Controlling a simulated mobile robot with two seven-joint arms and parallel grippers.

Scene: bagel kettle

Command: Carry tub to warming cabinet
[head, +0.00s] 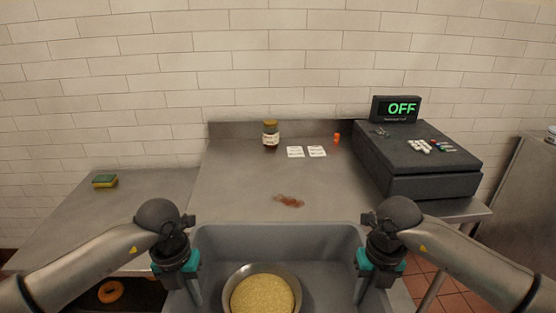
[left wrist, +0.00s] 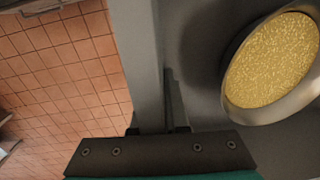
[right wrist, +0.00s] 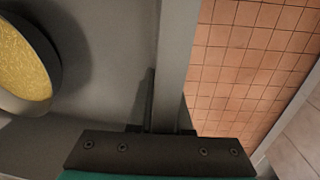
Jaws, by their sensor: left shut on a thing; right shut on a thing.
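The grey tub (head: 275,236) is at the bottom middle of the head view, in front of the steel counter. A round metal bowl (head: 235,283) of yellow grainy stuff stands inside it. My left gripper (head: 176,275) is shut on the tub's left wall, which runs between its jaws in the left wrist view (left wrist: 150,129). My right gripper (head: 379,275) is shut on the right wall, seen in the right wrist view (right wrist: 162,129). The tub's near side is out of the head view. I cannot make out a warming cabinet for certain.
The steel counter (head: 235,190) holds a jar (head: 270,134), two white cards, a small orange item and a reddish smear (head: 289,201). A sponge (head: 104,181) lies left. Tiled floor (head: 450,285) shows at right.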

